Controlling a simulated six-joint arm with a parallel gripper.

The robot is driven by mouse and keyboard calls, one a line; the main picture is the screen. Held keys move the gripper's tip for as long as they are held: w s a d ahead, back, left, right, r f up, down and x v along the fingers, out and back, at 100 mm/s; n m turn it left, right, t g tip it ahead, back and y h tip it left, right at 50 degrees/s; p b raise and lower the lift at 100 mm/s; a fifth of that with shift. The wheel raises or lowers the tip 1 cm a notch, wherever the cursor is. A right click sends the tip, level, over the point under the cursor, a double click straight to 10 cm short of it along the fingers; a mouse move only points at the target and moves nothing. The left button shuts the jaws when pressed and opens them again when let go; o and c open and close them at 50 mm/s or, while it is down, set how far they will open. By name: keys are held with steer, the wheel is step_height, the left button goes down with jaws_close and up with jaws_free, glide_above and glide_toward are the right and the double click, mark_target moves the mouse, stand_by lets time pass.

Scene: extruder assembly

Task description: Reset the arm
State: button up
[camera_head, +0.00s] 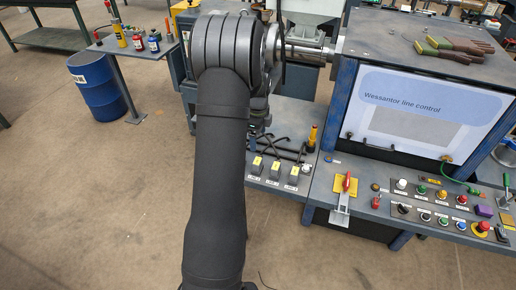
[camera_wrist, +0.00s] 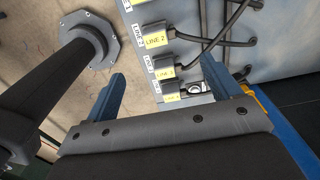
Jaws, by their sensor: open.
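My arm (camera_head: 218,150) rises through the left middle of the head view and bends over at the top. My gripper (camera_wrist: 163,68) shows in the wrist view as two blue fingers standing well apart, with nothing held between them. In the head view my gripper is not clearly seen, as the arm hides that area. Beyond the fingers in the wrist view is a row of dark connectors (camera_wrist: 151,39) with yellow line labels and black cables. The same labelled blocks (camera_head: 274,170) stand on the bench in the head view.
A control panel (camera_head: 440,208) with several buttons and a red-handled lever (camera_head: 346,185) lies right of the arm. A blue-framed cabinet marked Wessantor line control (camera_head: 420,108) stands behind it, with gloves (camera_head: 455,47) on top. A blue barrel (camera_head: 98,85) stands left.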

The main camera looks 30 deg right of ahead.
step_height(320, 180, up, 4)
glide_above(258, 159)
steer(key=shift+r, duration=0.2)
steer(key=shift+s+f, duration=0.1)
step_height(258, 159, down, 17)
steer(key=shift+f, duration=0.1)
stand_by(0.6)
steer(key=shift+r, duration=0.3)
step_height(258, 159, up, 16)
steer(key=r, duration=0.1)
step_height(258, 159, down, 18)
steer(key=shift+f, duration=0.1)
step_height(258, 159, up, 8)
steer(key=shift+f, duration=0.1)
steer(key=s+d+r, duration=0.1)
steer(key=s+d, duration=0.1)
steer(key=d, duration=0.5)
steer(key=shift+d+r, duration=0.15)
steer(key=shift+r, duration=0.25)
